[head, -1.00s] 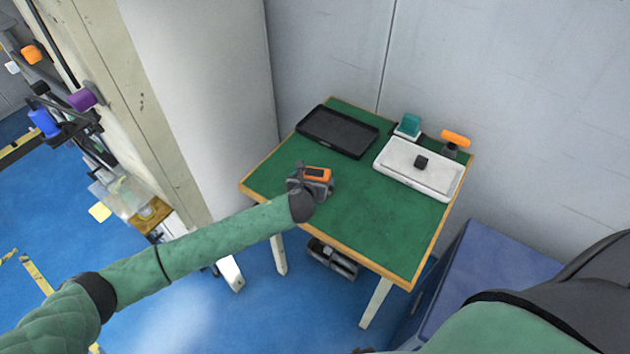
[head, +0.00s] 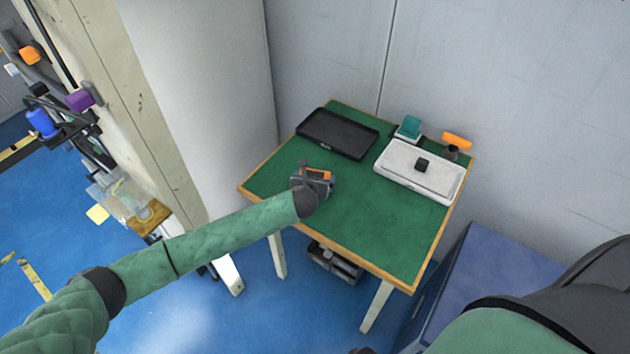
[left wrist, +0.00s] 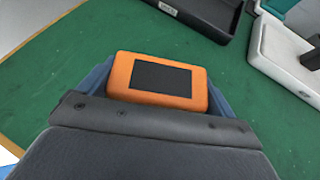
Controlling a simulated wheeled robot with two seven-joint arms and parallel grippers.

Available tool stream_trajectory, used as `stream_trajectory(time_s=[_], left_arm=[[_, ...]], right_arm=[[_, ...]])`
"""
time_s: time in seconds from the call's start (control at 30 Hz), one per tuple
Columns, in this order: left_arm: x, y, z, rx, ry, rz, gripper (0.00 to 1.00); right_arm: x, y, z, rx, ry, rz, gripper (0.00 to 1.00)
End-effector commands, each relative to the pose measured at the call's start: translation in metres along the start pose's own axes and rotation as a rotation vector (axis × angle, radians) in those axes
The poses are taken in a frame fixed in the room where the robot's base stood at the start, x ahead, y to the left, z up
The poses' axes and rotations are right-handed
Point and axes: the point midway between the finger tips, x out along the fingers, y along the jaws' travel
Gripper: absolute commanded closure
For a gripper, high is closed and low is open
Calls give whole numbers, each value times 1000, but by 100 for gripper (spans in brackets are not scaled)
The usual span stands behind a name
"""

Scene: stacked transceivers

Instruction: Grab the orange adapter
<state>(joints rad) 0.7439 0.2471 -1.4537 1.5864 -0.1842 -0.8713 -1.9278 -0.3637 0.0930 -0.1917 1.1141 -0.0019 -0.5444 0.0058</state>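The orange adapter (left wrist: 160,81), a small box with a dark rectangular face, is near the left-front part of the green table. It also shows in the head view (head: 318,174), partly covered by my left gripper (head: 312,181). In the left wrist view, the blue-grey fingers of my left gripper (left wrist: 158,88) lie on both sides of the adapter. I see no clear gap, but contact and grip cannot be told. The gripper body hides the adapter's near lower part.
A black tray (head: 303,127) lies at the table's back left. A white box (head: 400,165) with a black knob is at the right. Behind it are a teal item (head: 410,126) and another orange item (head: 457,140). The green table (head: 375,220) is clear at front right.

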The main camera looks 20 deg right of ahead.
Motion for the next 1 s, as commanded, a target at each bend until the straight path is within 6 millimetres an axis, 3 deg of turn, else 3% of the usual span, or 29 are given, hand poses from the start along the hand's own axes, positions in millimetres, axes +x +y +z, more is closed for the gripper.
stream_trajectory(time_s=[1.0], left_arm=[[-18, 0, 32, 0, -1, 0, 41]], right_arm=[[-33, -2, -7, 0, 0, -2, 64]])
